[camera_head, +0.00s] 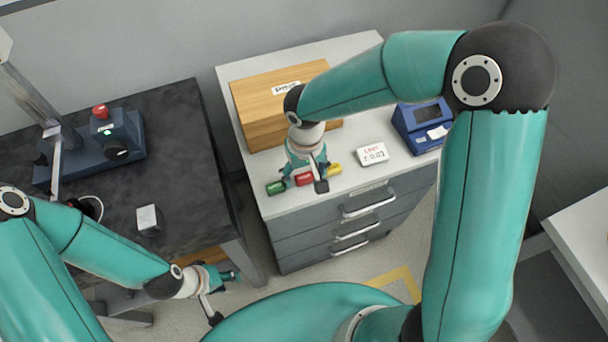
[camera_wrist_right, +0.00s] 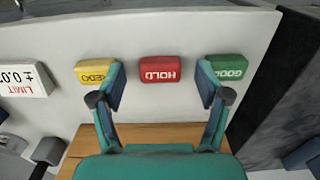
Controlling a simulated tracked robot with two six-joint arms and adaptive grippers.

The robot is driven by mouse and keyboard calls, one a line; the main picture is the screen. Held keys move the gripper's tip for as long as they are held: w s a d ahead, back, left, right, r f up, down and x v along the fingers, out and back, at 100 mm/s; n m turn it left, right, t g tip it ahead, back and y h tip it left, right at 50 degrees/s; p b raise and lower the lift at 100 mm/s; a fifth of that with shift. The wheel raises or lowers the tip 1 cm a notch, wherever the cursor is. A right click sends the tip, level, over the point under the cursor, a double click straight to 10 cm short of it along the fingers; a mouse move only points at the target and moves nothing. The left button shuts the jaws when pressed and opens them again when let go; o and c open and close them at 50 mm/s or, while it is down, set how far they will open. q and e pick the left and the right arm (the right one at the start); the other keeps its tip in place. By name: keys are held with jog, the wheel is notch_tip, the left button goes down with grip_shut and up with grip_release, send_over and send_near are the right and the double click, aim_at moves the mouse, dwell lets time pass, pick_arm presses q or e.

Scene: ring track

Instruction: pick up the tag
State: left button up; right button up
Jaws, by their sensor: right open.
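Three small tags lie in a row on the light top of the drawer cabinet (camera_head: 350,58): a green GOOD tag (camera_head: 275,188), a red HOLD tag (camera_head: 304,180) and a yellow REDO tag (camera_head: 335,170). In the right wrist view the green tag (camera_wrist_right: 227,67), red tag (camera_wrist_right: 160,69) and yellow tag (camera_wrist_right: 95,72) all show. My right gripper (camera_wrist_right: 160,90) is open and empty, with the red tag in line with the gap between its fingers. It hangs over the tags in the head view (camera_head: 304,184). My left gripper (camera_head: 224,297) is open and empty, low beside the dark bench.
A wooden box (camera_head: 265,105) stands behind the tags. A white LIMIT card (camera_head: 372,154) and a blue device (camera_head: 412,130) with a display are to their right. The dark bench (camera_head: 180,130) at left bears a machine (camera_head: 122,140) and a white block (camera_head: 148,219).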

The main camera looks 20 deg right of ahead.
jog(key=shift+f, duration=0.4)
jog(key=c, duration=1)
jog(key=shift+r, duration=0.1)
jog(key=shift+c, duration=0.2)
